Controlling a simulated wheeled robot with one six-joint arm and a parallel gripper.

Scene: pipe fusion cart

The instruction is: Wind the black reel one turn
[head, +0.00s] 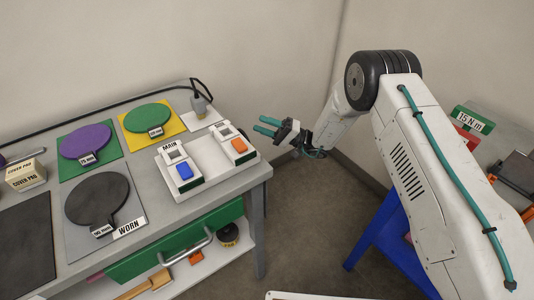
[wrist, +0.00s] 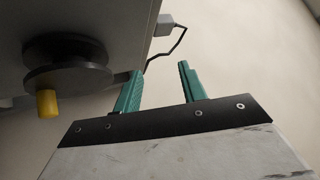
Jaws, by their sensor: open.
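The black reel (wrist: 70,75) shows in the wrist view at the upper left, as dark round discs mounted on a grey panel. A yellow handle (wrist: 47,103) sticks out from its lower left edge. I cannot make out the reel in the head view. My gripper (head: 261,124) is open and empty in the head view, beyond the right end of the workbench. In the wrist view my gripper (wrist: 160,72) has its teal fingers apart, to the right of the reel and not touching it.
The grey workbench (head: 262,172) carries MAIN switch boxes (head: 180,172), coloured discs and a black WORN disc (head: 97,198). A black-and-yellow round item (head: 229,234) sits on the shelf below. A blue stand (head: 385,240) is at the right. The floor between is clear.

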